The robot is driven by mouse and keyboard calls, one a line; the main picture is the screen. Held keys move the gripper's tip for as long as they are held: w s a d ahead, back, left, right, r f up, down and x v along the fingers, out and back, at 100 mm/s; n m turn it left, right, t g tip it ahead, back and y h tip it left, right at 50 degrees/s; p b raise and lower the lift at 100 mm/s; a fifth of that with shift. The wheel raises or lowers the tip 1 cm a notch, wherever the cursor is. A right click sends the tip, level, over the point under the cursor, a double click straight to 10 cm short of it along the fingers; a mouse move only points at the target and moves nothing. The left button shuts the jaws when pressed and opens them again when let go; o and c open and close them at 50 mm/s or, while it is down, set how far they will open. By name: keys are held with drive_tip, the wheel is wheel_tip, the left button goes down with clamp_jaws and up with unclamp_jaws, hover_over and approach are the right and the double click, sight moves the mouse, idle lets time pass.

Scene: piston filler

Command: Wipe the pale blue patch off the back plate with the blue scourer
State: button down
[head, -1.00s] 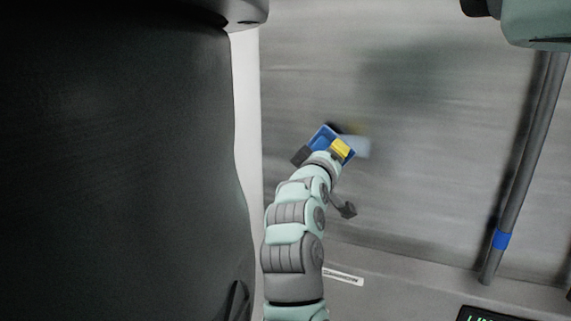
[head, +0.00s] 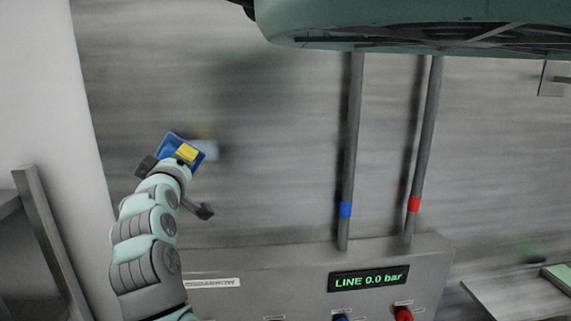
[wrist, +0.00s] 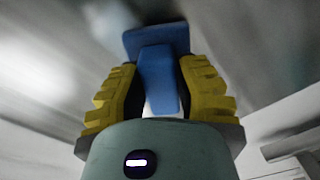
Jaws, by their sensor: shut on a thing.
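My gripper (head: 186,154) is shut on the blue scourer (head: 169,143), which is up close to the grey back plate (head: 280,170). In the wrist view, the yellow fingers of my gripper (wrist: 157,84) grip the scourer's blue handle, and its wider blue head (wrist: 157,40) lies beyond them. The pale blue patch (head: 209,149) shows on the plate just right of the scourer, partly hidden behind it and the gripper. I cannot tell whether the scourer touches the plate.
Two grey pipes, one with a blue band (head: 346,209) and one with a red band (head: 414,204), stand right of the patch. Below is a panel with a display (head: 368,280) reading LINE 0.0 bar. The plate between patch and pipes is clear.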

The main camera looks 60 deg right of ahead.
sight(203, 157)
drive_tip(key=shift+w, duration=0.1)
drive_tip(key=shift+s+d+r+p, duration=0.15)
drive_tip(key=shift+s+d+p, duration=0.7)
drive_tip(key=shift+s, duration=0.15)
drive_tip(key=shift+s+d+p, duration=0.45)
drive_tip(key=shift+s, duration=0.2)
drive_tip(key=shift+s+d+p, duration=0.65)
drive_tip(key=shift+d+p, duration=0.05)
drive_tip(key=shift+p, duration=0.05)
drive_tip(key=shift+s+d+p, duration=0.55)
drive_tip(key=shift+s+d, duration=0.05)
drive_tip(key=shift+s, duration=0.1)
drive_tip(key=shift+f, duration=0.2)
drive_tip(key=shift+w+a+b, duration=0.1)
drive_tip(key=shift+a+b, duration=0.05)
drive_tip(key=shift+b, duration=0.25)
